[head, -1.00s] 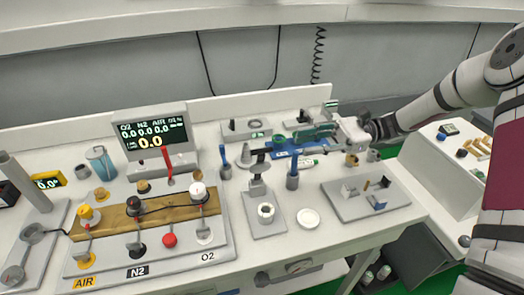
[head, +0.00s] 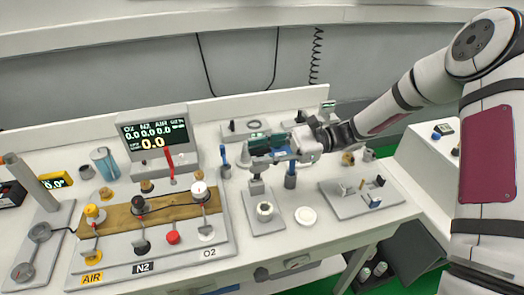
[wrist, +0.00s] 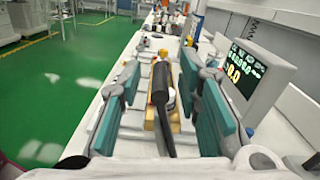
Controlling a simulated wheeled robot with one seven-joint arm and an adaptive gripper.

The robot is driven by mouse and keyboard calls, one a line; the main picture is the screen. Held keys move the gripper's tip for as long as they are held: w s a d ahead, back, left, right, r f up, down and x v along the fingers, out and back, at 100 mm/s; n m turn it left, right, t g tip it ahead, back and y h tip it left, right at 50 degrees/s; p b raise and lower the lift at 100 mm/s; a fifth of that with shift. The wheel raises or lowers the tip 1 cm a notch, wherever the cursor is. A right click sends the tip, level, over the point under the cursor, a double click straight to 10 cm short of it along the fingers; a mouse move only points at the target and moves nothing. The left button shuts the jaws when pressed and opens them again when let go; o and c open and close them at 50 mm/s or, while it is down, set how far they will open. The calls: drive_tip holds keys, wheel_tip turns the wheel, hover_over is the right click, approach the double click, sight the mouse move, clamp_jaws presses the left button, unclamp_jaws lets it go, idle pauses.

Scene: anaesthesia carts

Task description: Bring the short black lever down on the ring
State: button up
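The short black lever (wrist: 160,84) lies lengthwise between the two teal fingers of my gripper (wrist: 160,92) in the wrist view, with a gap on each side. In the head view my gripper (head: 262,147) is at the top of the lever's post (head: 257,186) and hides most of the lever. The fingers are apart and not closed on it. The pale ring (head: 265,209) sits on the grey base plate (head: 263,225), in front of the post and below my gripper.
Blue-topped posts (head: 225,170) (head: 290,178) stand close on both sides. A white round dish (head: 306,216) lies right of the plate. A gas panel with knobs (head: 150,240) and a display (head: 155,136) stand left. A grey tray (head: 350,207) with small parts is right.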

clamp_jaws()
drive_tip(key=shift+s, duration=0.1)
drive_tip(key=s+d+f+n+p, duration=0.1)
drive_tip(key=s+f+n, duration=0.2)
drive_tip(key=f+n, duration=0.1)
drive_tip(key=s+d+f+n+p, duration=0.1)
drive_tip(key=s+f+n, duration=0.2)
drive_tip(key=f+n, duration=0.1)
drive_tip(key=s+d+f+n+p, duration=0.1)
drive_tip(key=s+f+n, duration=0.2)
drive_tip(key=n, duration=0.1)
drive_tip(key=shift+s+f, duration=0.2)
drive_tip(key=shift+f, duration=0.2)
drive_tip(key=shift+f+n, duration=0.3)
drive_tip(key=shift+f, duration=0.1)
drive_tip(key=shift+s+f, duration=0.15)
drive_tip(key=shift+f, duration=0.8)
